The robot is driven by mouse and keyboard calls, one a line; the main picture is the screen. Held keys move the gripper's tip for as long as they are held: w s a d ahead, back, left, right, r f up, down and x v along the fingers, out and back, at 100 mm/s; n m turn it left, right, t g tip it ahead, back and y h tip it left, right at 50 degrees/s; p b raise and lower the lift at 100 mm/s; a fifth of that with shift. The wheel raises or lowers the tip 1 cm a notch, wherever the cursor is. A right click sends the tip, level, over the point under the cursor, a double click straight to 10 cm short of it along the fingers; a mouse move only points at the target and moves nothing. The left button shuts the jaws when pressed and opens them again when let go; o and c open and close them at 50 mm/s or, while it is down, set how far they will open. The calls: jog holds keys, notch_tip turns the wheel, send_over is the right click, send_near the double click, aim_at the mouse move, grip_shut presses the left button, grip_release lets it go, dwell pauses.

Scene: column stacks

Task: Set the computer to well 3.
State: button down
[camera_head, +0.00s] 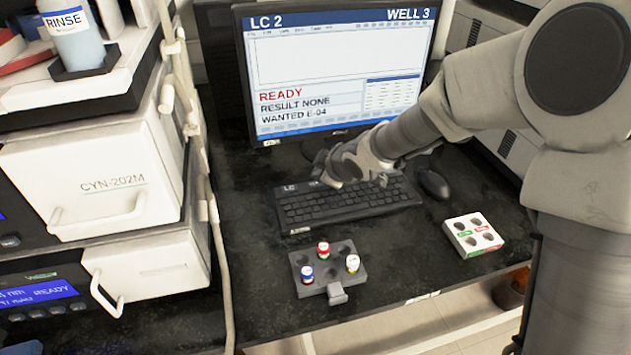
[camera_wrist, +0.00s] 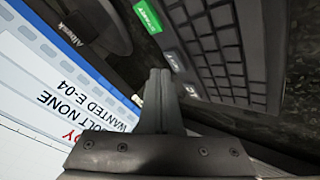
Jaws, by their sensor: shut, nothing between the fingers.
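The computer monitor (camera_head: 340,62) stands at the back of the bench. Its screen reads LC 2, WELL 3, READY, RESULT NONE and WANTED E-04. The screen also shows, turned on its side, in the wrist view (camera_wrist: 40,100). The black keyboard (camera_head: 345,208) lies in front of the monitor, and it fills the upper right of the wrist view (camera_wrist: 225,50). My gripper (camera_head: 322,162) is shut and empty above the keyboard's back left edge, in front of the screen. Its closed fingers (camera_wrist: 159,75) point towards a gap beside a green key (camera_wrist: 147,14). I cannot tell whether they touch anything.
A dark vial rack (camera_head: 330,258) with several capped vials stands in front of the keyboard. A mouse (camera_head: 433,184) and a white block with holes (camera_head: 473,235) are at the right. Instruments (camera_head: 90,180) and a RINSE bottle (camera_head: 75,40) stand at the left.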

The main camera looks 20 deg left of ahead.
aim_at(319, 188)
notch_tip(319, 188, up, 5)
jog(key=p, duration=0.4)
jog(key=shift+p, duration=0.4)
dwell(1.4)
jog(key=s+d+r+m+h, duration=0.2)
jog(key=d+r+m, duration=0.15)
jog(key=d, duration=0.35)
jog(key=s+d+r+m+t+h, duration=0.1)
jog(key=s+d+r+m+h, duration=0.2)
jog(key=d, duration=0.4)
jog(key=s+d+r+m+h, duration=0.1)
jog(key=s+d+r+m, duration=0.1)
jog(key=d+r, duration=0.45)
jog(key=s+d+r+m+g, duration=0.1)
jog(key=s+d+m, duration=0.4)
jog(key=s, duration=0.5)
jog(key=s+d+m+g, duration=0.1)
jog(key=s+d+m, duration=0.35)
jog(key=s, duration=0.55)
notch_tip(319, 188, up, 15)
jog(key=p, duration=1.4)
jog(key=shift+w+d+f, duration=0.2)
jog(key=shift+w+d, duration=0.05)
jog(key=shift+w, duration=0.15)
